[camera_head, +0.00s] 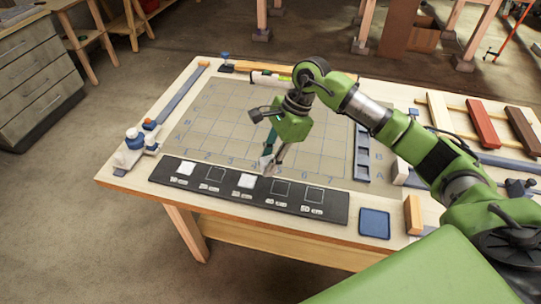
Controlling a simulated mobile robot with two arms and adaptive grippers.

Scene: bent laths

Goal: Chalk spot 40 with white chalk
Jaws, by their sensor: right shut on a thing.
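A dark strip (330,208) with a row of square spots lies along the table's front edge. The first spot (184,168) and the third spot (246,181) are filled white; the others are dark with pale outlines. My right gripper (272,150) is over the strip's back edge, near the third and fourth spots. Whether that end touches the strip is unclear. My left gripper is not in view.
The table has a marked grid (215,115). A blue rack (362,153), a blue tray (374,222) and a wooden block (413,215) are on the right. Red (481,122) and brown (522,130) pieces lie beyond.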

